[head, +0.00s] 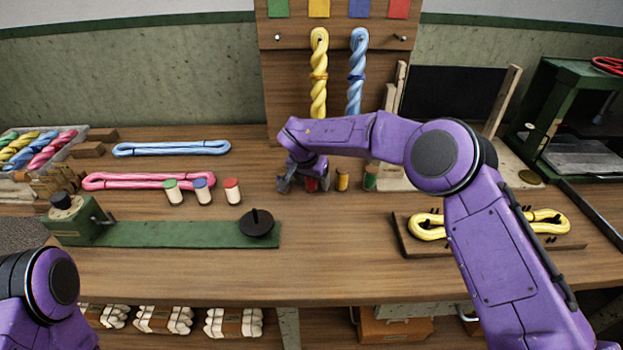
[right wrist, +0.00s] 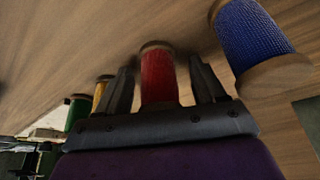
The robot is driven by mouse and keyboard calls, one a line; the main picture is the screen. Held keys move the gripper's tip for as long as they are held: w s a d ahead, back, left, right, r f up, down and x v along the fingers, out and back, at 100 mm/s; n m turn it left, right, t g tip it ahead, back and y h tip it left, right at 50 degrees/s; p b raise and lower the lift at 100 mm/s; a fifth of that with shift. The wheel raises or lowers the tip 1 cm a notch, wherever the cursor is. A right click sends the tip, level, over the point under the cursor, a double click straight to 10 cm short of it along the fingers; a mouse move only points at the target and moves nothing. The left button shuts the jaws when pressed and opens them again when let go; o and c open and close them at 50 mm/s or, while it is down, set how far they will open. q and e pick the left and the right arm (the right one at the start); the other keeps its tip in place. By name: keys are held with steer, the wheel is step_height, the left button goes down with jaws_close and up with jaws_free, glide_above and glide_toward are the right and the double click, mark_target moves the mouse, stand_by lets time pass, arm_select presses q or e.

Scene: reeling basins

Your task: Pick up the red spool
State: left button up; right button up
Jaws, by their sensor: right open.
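The red spool (right wrist: 160,76) stands between the two open fingers of my right gripper (right wrist: 162,68) in the right wrist view, with a small gap showing on each side. In the head view, the red spool (head: 311,184) is mostly hidden by my right gripper (head: 301,186), which is low over the table. A blue spool (right wrist: 255,38) is close beside the right finger in the wrist view. A yellow spool (right wrist: 101,92) and a green spool (right wrist: 77,112) stand on the other side. My left gripper is out of view.
The yellow spool (head: 342,179) and green spool (head: 371,177) stand just right of my gripper in the head view. White pieces with green, blue and red tops (head: 232,191) stand to the left. A green winder base (head: 170,234) and a yellow skein board (head: 415,247) lie nearer.

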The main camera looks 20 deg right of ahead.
steer(key=shift+r, duration=0.1)
steer(key=c, duration=1.1)
steer(key=shift+o, duration=0.2)
steer(key=shift+r, duration=0.1)
